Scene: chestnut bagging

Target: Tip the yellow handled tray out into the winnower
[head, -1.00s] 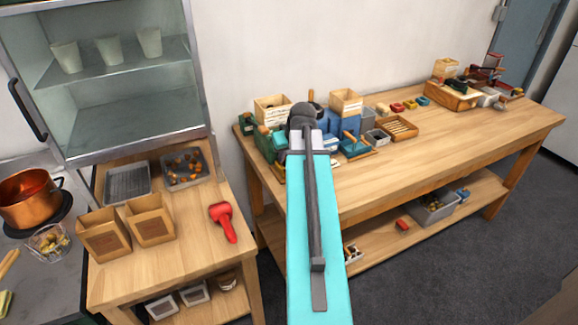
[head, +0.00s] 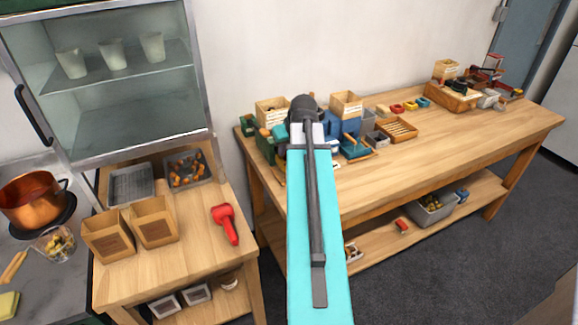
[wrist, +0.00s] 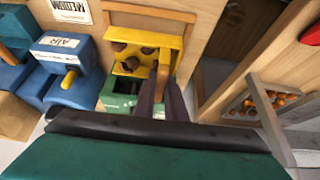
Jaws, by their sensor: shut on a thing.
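The yellow handled tray (wrist: 183,58) shows in the wrist view, with several dark brown chestnuts (wrist: 130,58) in it. My gripper (wrist: 160,75) is shut on the tray at its near side; the handle is mostly hidden between the dark fingers. The tray stands over or just in front of a green box (wrist: 113,103); I cannot tell whether they touch. The blue machine with an "AIR" label (wrist: 65,62), apparently the winnower, is left of the tray. It also shows in the head view (head: 343,124). In the head view my arm hides the gripper and tray.
A wooden bin labelled "MEDIUM" (wrist: 72,10) stands behind the machine. Other boxes and a slatted tray (head: 397,130) share the long bench (head: 450,140). A side table (head: 185,235) at left holds paper bags, metal trays and a red scoop (head: 226,222).

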